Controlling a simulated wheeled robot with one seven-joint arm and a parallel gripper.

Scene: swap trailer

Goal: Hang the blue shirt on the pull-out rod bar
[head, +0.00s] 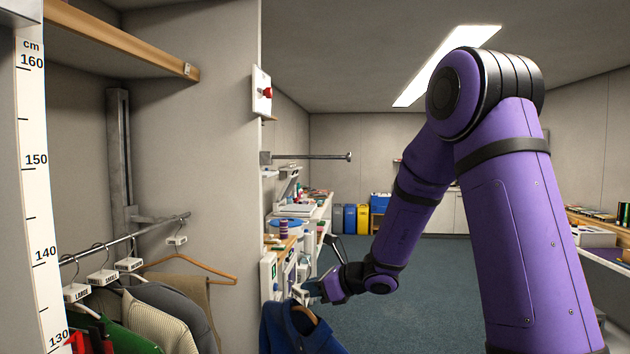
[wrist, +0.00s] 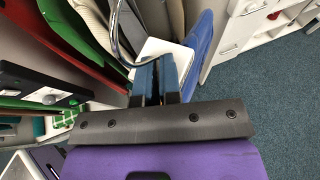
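The blue shirt (head: 296,333) hangs on a wooden hanger at the bottom middle of the head view, and part of it shows in the wrist view (wrist: 203,42). My gripper (head: 310,290) is at the top of this hanger. In the wrist view its blue-tipped fingers (wrist: 156,76) are close together at the hanger's white tag (wrist: 157,48) and metal hook (wrist: 118,35); the exact grip point is partly hidden. The pull-out rod bar (head: 315,157) is a bare metal rod with a knobbed end, sticking out from the wall edge, well above my gripper.
The partition wall (head: 190,120) stands between the closet and the rod. A cluttered counter (head: 315,212) lies behind the rod. Carpet floor (head: 410,290) is clear at right.

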